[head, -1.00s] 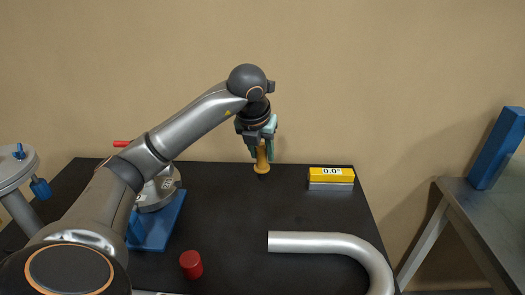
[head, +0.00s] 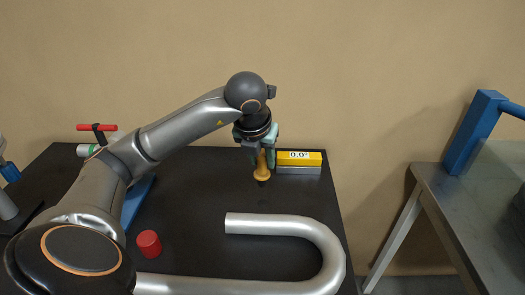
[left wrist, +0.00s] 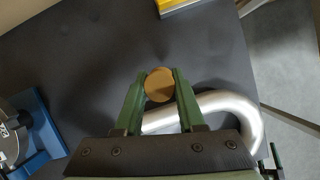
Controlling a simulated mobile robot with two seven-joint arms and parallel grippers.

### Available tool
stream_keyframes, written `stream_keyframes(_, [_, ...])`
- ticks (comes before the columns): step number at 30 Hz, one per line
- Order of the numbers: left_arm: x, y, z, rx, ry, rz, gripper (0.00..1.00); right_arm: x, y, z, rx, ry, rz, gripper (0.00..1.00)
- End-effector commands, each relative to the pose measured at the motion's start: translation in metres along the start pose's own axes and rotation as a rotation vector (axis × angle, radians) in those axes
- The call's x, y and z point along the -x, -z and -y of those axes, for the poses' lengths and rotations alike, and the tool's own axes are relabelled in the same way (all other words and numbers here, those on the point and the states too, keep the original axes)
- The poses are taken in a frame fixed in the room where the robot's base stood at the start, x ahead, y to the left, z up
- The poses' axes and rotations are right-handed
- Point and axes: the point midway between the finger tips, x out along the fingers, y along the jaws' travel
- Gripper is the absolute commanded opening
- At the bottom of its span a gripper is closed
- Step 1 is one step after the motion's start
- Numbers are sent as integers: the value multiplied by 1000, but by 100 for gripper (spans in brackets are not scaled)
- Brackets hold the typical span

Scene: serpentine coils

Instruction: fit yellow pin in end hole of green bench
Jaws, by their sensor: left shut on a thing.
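The yellow pin (head: 262,177) hangs upright in my left gripper (head: 262,162), with its flange and short dark tip pointing down above the black table. In the left wrist view, its round yellow-tan end (left wrist: 159,85) sits between the two green fingers, which are shut on it. I cannot tell how high its tip is above the table. No green bench or end hole can be made out in these views. My right gripper is not in view.
A yellow and grey digital level (head: 299,161) stands just right of the pin. A bent silver pipe (head: 290,226) lies in front. A red cylinder (head: 149,243) and a blue-based fixture (head: 133,203) are at left. A grey bench (head: 468,205) with a blue frame stands right.

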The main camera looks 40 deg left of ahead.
Motion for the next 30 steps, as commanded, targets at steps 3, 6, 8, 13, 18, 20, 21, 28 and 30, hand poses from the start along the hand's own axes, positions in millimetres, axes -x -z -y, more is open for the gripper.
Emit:
stream_keyframes(3, [-1, 2, 0, 1, 0, 2, 0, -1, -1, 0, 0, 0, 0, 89])
stream_keyframes(6, [-5, 3, 0, 1, 1, 2, 0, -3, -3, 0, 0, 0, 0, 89])
stream_keyframes(8, [-8, 5, 0, 1, 1, 2, 0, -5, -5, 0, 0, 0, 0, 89])
stream_keyframes(13, [-22, 11, 0, 0, 1, 1, 0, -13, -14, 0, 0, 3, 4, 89])
stream_keyframes(18, [-37, 17, 0, 0, 1, 1, 0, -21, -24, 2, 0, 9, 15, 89])
stream_keyframes(20, [-41, 18, 0, 0, 1, 2, 0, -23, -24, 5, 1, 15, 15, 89])
stream_keyframes(21, [-43, 19, 0, 0, 1, 2, 0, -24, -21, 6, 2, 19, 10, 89])
stream_keyframes(28, [-44, 20, 0, 0, 1, 3, 0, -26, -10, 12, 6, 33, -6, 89])
stream_keyframes(30, [-44, 20, 0, 0, 1, 2, 0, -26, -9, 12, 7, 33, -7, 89])
